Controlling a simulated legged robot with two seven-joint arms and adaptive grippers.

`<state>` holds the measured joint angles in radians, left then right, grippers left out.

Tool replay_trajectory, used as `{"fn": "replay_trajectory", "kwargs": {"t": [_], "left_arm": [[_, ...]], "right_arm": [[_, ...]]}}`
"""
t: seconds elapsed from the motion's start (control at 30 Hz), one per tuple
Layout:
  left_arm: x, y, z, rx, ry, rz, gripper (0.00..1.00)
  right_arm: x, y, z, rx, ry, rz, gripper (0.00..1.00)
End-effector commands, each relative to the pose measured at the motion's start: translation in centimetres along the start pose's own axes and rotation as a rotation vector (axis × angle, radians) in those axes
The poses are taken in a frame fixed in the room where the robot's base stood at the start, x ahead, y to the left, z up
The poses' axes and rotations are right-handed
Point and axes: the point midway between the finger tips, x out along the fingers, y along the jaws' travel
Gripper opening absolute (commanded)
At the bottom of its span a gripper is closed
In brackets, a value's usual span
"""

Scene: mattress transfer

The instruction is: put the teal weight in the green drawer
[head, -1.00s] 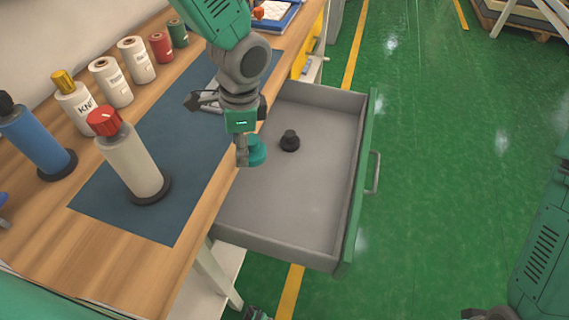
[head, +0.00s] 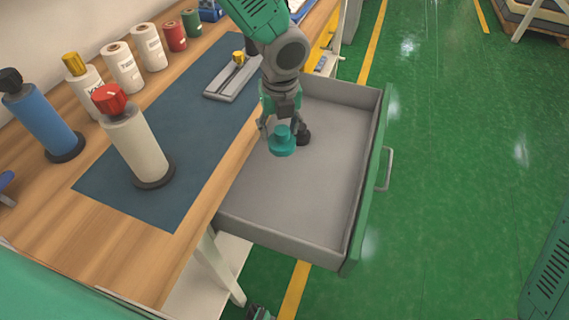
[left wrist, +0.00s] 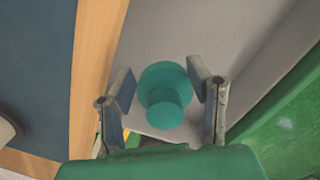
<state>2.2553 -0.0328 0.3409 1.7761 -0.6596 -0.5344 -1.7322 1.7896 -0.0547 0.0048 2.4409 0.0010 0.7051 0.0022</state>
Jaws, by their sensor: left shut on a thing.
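The teal weight (head: 282,142) is a round disc with a knob, and it also shows between the fingers in the left wrist view (left wrist: 166,97). My left gripper (head: 281,127) is shut on it, with one finger (left wrist: 120,92) on each side. The gripper holds the weight over the open green drawer (head: 300,190), which has a grey inside and a green front with a handle. From the head view I cannot tell how high the weight is above the drawer floor.
The wooden bench (head: 105,255) at left carries a blue mat (head: 160,205), a white bottle with a red cap (head: 137,145), a blue bottle (head: 43,123) and several rolls. The drawer's front half is clear.

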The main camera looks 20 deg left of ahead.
Motion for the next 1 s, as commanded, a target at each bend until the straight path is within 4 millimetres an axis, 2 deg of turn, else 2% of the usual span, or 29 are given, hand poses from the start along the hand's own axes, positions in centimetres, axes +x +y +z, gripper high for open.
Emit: {"fn": "replay_trajectory", "kwargs": {"t": [0.03,0.1,0.3,0.4,0.67,0.9,1.0], "left_arm": [[1.7,0.1,-0.1,0.000,0.002,0.003,0.00],[3.5,0.2,-0.3,-0.002,0.003,0.001,0.00],[8.2,0.4,-0.6,-0.004,0.003,-0.001,0.00],[9.5,0.3,-0.7,-0.004,0.002,-0.003,0.00],[11.1,0.1,-1.0,-0.005,0.000,-0.001,0.00],[14.5,0.1,-1.2,-0.005,0.000,-0.002,0.00],[14.7,0.1,-1.2,-0.006,-0.001,-0.003,0.00]], "right_arm": [[0.3,0.0,0.0,0.000,0.000,0.000,0.40],[0.6,0.0,0.0,0.000,0.000,0.000,0.40],[1.2,0.0,0.1,0.000,0.000,0.000,0.40],[1.3,0.0,0.1,0.000,0.000,0.000,0.40],[1.5,0.0,0.1,0.000,0.000,0.000,0.40],[2.0,0.0,0.1,0.000,0.000,0.000,0.40],[1.9,0.0,0.1,0.000,0.000,0.000,0.40]]}}
